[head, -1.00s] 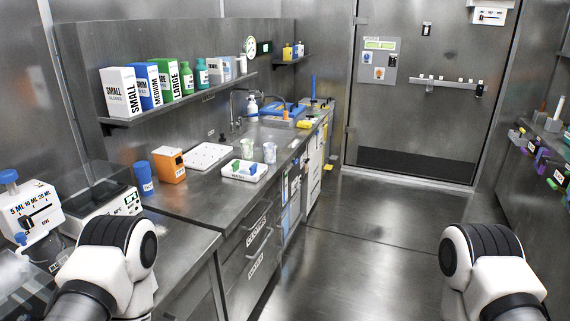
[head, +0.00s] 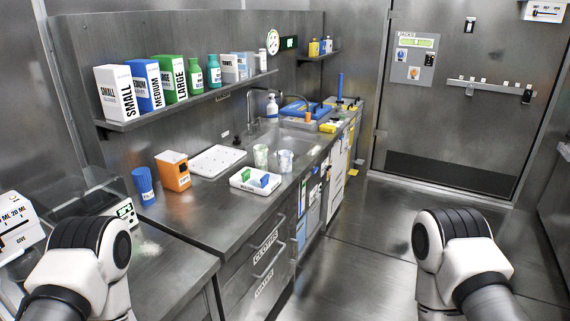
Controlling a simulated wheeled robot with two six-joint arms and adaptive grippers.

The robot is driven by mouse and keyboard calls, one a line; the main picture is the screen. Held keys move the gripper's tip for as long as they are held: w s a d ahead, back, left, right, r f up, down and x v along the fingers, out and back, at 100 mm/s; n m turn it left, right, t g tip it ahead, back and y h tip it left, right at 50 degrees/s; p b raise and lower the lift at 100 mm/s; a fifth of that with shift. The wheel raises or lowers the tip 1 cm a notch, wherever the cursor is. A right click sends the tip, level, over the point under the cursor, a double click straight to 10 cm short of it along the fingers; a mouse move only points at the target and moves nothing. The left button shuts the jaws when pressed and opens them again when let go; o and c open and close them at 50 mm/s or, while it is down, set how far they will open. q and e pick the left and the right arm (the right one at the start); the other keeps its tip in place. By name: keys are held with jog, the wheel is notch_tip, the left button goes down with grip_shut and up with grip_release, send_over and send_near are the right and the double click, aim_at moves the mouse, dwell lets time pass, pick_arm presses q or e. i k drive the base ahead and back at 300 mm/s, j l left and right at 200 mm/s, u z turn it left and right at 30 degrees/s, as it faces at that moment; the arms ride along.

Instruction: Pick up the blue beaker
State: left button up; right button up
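A blue cup-like vessel (head: 143,186) stands upright on the steel counter (head: 205,208), left of an orange box. Two small clear beakers stand further back near the sink: a pale greenish one (head: 260,156) and a bluish-grey one (head: 285,161). Which of these vessels is the blue beaker I cannot tell for sure. Only upper parts of my two arms show at the lower left and lower right. Neither gripper is in view, and no hand is near the vessels.
An orange box (head: 173,171), a white tray with green and blue pieces (head: 237,184) and a white perforated board (head: 217,157) occupy the counter. A shelf (head: 150,119) with boxes and bottles hangs above. Open floor (head: 350,240) lies right of the drawers.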

aim_at(285, 157)
jog(key=u, duration=0.25)
jog(key=i+l+u, duration=0.15)
jog(key=l+u, duration=0.3)
jog(key=i+l+u, duration=0.1)
jog(key=l+u, duration=0.15)
jog(key=u, duration=0.2)
jog(key=l+u, duration=0.45)
jog(key=j, duration=0.1)
